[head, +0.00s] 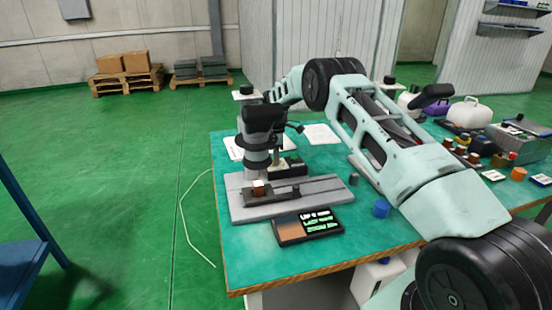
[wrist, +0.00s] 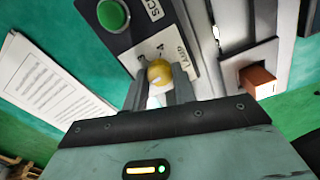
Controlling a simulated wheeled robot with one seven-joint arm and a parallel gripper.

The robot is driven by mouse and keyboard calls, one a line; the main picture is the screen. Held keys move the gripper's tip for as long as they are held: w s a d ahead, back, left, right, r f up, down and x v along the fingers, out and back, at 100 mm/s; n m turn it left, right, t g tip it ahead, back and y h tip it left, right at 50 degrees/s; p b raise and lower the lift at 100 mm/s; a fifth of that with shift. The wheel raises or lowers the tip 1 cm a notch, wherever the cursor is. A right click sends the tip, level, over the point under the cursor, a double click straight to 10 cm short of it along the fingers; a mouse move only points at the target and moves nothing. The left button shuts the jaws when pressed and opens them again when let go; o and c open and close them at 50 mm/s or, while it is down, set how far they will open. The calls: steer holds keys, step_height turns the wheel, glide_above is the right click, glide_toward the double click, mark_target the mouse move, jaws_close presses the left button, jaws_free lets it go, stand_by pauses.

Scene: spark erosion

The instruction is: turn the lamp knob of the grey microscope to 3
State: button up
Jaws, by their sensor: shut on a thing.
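The yellow lamp knob (wrist: 160,73) is in the wrist view, on a pale plate lettered LAMP (wrist: 180,56). My gripper (wrist: 161,92) is shut on this knob, with one grey finger at each side. Dial marks show just beyond the knob, but I cannot read its setting. A green round button (wrist: 112,14) sits on the dark panel beside the plate. In the head view, my arm reaches over the table to a grey flat base (head: 240,213), apparently the microscope's.
An orange-brown block (wrist: 258,80) stands close to the fingers. A black tray with green-lettered pieces (head: 290,232) lies in front of the base. A blue cylinder (head: 381,209) stands to the right. Paper sheets (head: 321,134) lie behind. Several items crowd the table's right end.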

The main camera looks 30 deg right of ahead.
steer(key=shift+m, duration=1.6)
steer(key=o, duration=1)
steer(key=shift+r, duration=0.15)
step_height(320, 180, up, 12)
steer(key=b, duration=0.2)
